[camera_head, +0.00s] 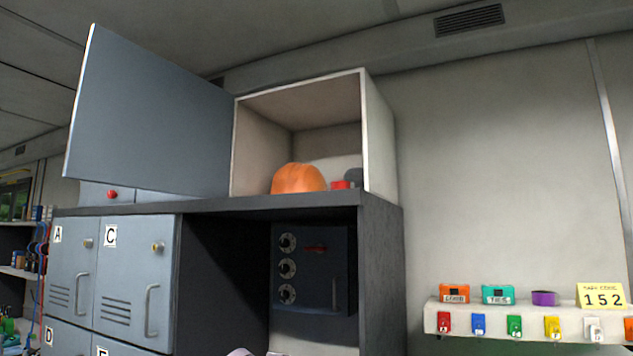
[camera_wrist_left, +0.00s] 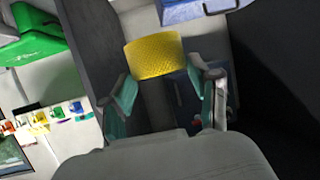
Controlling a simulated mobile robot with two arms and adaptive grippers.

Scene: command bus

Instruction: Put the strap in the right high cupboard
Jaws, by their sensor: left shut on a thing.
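The high cupboard (camera_head: 380,140) stands open on top of the dark cabinet in the head view. Its grey door (camera_head: 150,115) is swung out to the left. In the left wrist view my left gripper (camera_wrist_left: 165,84) is shut on a yellow textured band, which I take as the strap (camera_wrist_left: 155,58). The strap sits at the fingertips. I cannot make out the strap in the head view; only a small pale piece shows at its bottom edge. My right gripper is in neither view.
An orange helmet (camera_head: 299,179), a red item (camera_head: 340,185) and a dark item (camera_head: 354,176) are in the cupboard; its upper space is free. Lockers (camera_head: 133,270) stand below left. A wall shelf (camera_head: 460,317) at right holds small boxes and a purple roll (camera_head: 544,298).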

